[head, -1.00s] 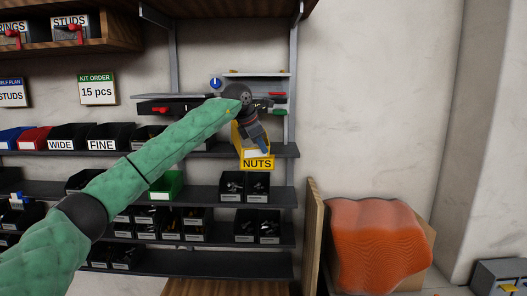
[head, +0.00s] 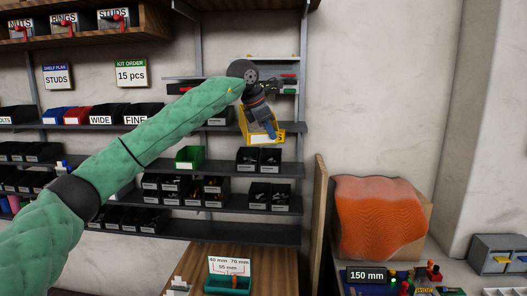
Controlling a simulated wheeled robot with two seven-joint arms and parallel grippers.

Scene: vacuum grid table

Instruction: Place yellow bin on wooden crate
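The yellow bin (head: 248,121) is at the right end of a dark wall shelf, with its front label jutting past the shelf edge. I cannot tell whether the fingers are closed on the bin or whether the bin is clear of the shelf. A brown wooden top (head: 192,262) shows at the bottom; I cannot tell whether it is the wooden crate. My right gripper is not in view.
A green holder (head: 229,283) with a size sign stands on the wooden top. To the right are a wooden panel (head: 321,215), an orange-draped box (head: 375,218) and a bench with small parts.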

